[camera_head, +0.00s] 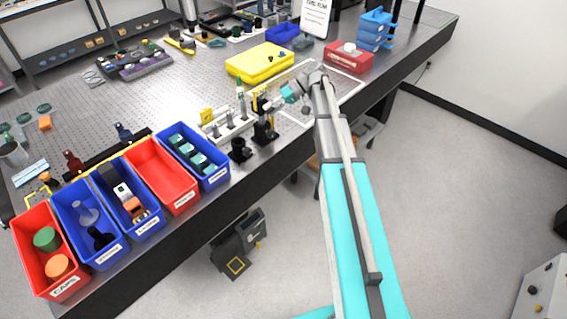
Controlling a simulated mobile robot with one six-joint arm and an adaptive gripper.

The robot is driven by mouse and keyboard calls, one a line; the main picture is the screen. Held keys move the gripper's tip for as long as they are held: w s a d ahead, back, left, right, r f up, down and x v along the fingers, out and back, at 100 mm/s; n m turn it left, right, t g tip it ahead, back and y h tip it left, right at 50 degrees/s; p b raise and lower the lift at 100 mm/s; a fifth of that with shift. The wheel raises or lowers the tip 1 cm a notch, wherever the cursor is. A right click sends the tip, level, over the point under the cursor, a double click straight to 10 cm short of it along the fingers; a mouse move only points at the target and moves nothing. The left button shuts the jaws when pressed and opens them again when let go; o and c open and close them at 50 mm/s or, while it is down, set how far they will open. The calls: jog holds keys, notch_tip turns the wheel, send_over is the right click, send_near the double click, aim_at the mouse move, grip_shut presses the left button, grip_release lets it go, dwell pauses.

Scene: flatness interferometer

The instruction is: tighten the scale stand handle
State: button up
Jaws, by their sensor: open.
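My gripper (273,102) is at the end of my teal and grey arm, over the front part of the optical table. It is small in the picture, and its fingers are hard to make out. A dark stand (264,131) stands upright just below and left of it, near the table's front edge. I cannot tell whether the gripper touches it. I cannot make out with certainty which part is the scale stand handle; it may be hidden by the gripper.
A white rail with posts (229,127) and a black round mount (240,151) stand left of the gripper. Red and blue bins (163,176) line the front left edge. A yellow case (260,62) and a red box (349,58) lie behind. Perforated table (150,95) is bare mid-left.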

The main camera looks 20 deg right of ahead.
jog(key=h+p, duration=0.1)
jog(key=t+h+p, duration=0.1)
jog(key=h+p, duration=0.1)
jog(key=n+t+h+p, duration=0.1)
jog(key=p, duration=0.1)
jog(key=shift+s+a+r, duration=0.2)
jog(key=shift+r, duration=0.15)
jog(key=h+p, duration=0.1)
jog(key=n+t+h+p, duration=0.1)
jog(key=h, duration=0.1)
jog(key=shift+a+f+t+h, duration=0.1)
jog(key=shift+t+h, duration=0.2)
jog(key=shift+a+t+h, duration=0.1)
jog(key=shift+t+h, duration=0.5)
jog(key=shift+h, duration=0.4)
jog(key=shift+s+r+p, duration=0.1)
jog(key=shift+r+p, duration=0.45)
jog(key=shift+p, duration=0.2)
jog(key=p+v, duration=1.2)
jog(key=v, duration=0.1)
jog(key=s+a+f+m+g+h+b, duration=0.1)
jog(key=s+a+f+m+g+b, duration=0.1)
jog(key=s+f+b, duration=0.6)
jog(key=s+a+f+m+g+h+b, duration=0.1)
jog(key=s+a+f+m+g+b, duration=0.1)
jog(key=s+f+b, duration=0.6)
jog(key=shift+s+f+m+b, duration=0.35)
jog(key=shift+s+f+m, duration=0.45)
jog(key=shift+s+f, duration=0.25)
